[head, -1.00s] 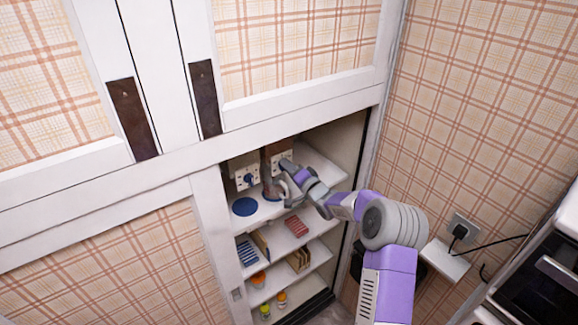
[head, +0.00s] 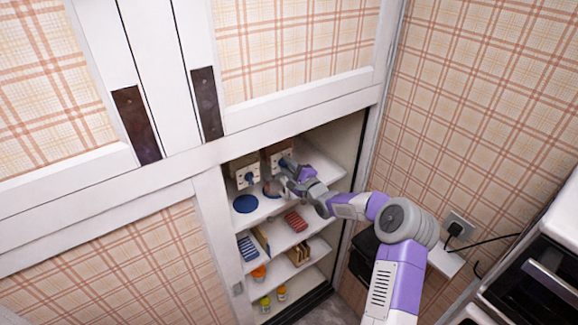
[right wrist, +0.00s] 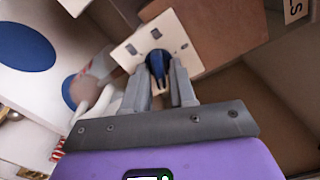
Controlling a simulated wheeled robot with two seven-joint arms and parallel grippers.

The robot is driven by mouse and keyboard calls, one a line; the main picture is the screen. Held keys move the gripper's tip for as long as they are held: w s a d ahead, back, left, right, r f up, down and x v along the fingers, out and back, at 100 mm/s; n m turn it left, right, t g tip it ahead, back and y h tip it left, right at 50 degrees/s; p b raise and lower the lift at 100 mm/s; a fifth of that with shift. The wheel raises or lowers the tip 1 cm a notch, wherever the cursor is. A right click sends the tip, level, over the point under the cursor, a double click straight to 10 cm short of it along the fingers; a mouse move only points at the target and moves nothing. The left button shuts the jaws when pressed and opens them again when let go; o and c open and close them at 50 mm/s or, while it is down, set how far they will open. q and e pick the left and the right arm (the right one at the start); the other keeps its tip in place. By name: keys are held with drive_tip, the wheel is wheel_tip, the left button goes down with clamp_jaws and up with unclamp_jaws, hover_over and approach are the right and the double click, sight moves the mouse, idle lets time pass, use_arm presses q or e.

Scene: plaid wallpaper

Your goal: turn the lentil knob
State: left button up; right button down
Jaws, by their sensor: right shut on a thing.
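Two brown boxes with white front plates stand on the top shelf of the open cupboard. The left plate (head: 245,174) has a blue knob (head: 249,178). My right gripper (head: 286,167) reaches the right-hand box. In the right wrist view, my right gripper (right wrist: 160,82) is shut on the blue knob (right wrist: 157,62) of a white plate (right wrist: 140,45), with one finger on each side. The plate is on a brown box (right wrist: 215,28). A label (right wrist: 295,8) at the picture's edge is cut off, so I cannot tell which box is for lentils. My left gripper is not in view.
A blue disc (head: 245,204) lies on the top shelf, left of my gripper. A pale, partly see-through thing (right wrist: 95,75) stands close to my right fingers. Lower shelves hold small jars and packets. The cupboard's right wall (head: 348,150) is close to my arm.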

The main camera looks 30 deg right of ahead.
drive_tip(key=shift+m, duration=1)
drive_tip(key=c, duration=1.2)
unclamp_jaws()
drive_tip(key=s, duration=0.3)
drive_tip(key=s+b, duration=0.1)
drive_tip(key=s, duration=0.3)
drive_tip(key=shift+s+d, duration=0.2)
drive_tip(key=shift+s, duration=0.1)
